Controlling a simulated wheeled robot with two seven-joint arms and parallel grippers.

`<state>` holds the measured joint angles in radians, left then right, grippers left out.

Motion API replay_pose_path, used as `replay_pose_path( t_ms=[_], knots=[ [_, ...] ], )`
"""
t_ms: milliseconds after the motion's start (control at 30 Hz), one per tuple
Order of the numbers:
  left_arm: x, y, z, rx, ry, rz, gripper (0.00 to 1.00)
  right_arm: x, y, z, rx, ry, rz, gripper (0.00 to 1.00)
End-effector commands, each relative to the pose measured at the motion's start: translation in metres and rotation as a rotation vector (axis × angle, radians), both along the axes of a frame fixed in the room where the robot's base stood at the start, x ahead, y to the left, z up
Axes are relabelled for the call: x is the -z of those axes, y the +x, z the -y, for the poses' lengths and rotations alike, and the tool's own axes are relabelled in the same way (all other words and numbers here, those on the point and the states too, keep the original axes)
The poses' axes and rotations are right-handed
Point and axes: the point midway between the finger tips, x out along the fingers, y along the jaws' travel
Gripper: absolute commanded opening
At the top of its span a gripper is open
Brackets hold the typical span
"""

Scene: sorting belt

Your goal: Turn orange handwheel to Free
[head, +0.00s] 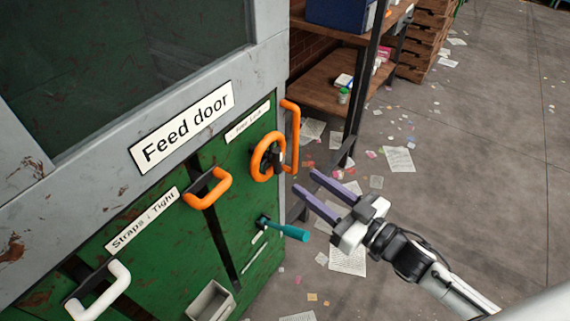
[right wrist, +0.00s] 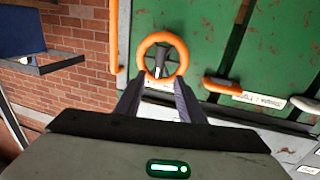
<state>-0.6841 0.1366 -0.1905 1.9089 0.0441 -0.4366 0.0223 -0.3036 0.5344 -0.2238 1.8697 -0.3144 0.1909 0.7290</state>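The orange handwheel (head: 262,158) is mounted on the green panel below a small label (head: 248,122) that is too small to read surely. In the right wrist view the handwheel (right wrist: 163,38) is a ring around a dark hub, just beyond my fingertips. My right gripper (head: 304,188) is open and empty, to the right of and a little below the handwheel in the head view. Its two purple fingers also show in the right wrist view (right wrist: 155,88), apart, with nothing between them. I cannot read the wheel's setting. My left gripper is not in view.
A vertical orange bar handle (head: 293,135) stands right beside the handwheel. An orange handle (head: 212,188), a teal lever (head: 285,230) and a white handle (head: 103,292) stick out from the panel. A shelf (head: 335,95) stands behind. Papers litter the open floor at right.

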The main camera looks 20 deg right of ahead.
Motion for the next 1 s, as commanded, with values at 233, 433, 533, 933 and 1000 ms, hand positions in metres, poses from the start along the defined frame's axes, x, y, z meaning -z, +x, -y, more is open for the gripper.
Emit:
replay_pose_path(
  t_ms=[233, 433, 533, 933, 1000],
  knots=[
    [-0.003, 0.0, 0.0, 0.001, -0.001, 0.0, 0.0, -0.002, 0.043, -0.021, 0.004, 0.001, 0.003, 0.36],
    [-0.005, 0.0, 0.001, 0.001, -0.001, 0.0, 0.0, -0.001, 0.067, -0.033, 0.005, 0.001, 0.0, 0.36],
    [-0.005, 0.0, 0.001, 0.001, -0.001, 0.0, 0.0, 0.0, 0.073, -0.036, 0.004, 0.0, -0.001, 0.36],
    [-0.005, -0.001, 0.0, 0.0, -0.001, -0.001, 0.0, 0.001, 0.076, -0.038, 0.004, 0.0, -0.002, 0.24],
    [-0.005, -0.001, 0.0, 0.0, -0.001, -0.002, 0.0, 0.0, 0.076, -0.038, 0.004, 0.0, -0.002, 0.12]
  ],
)
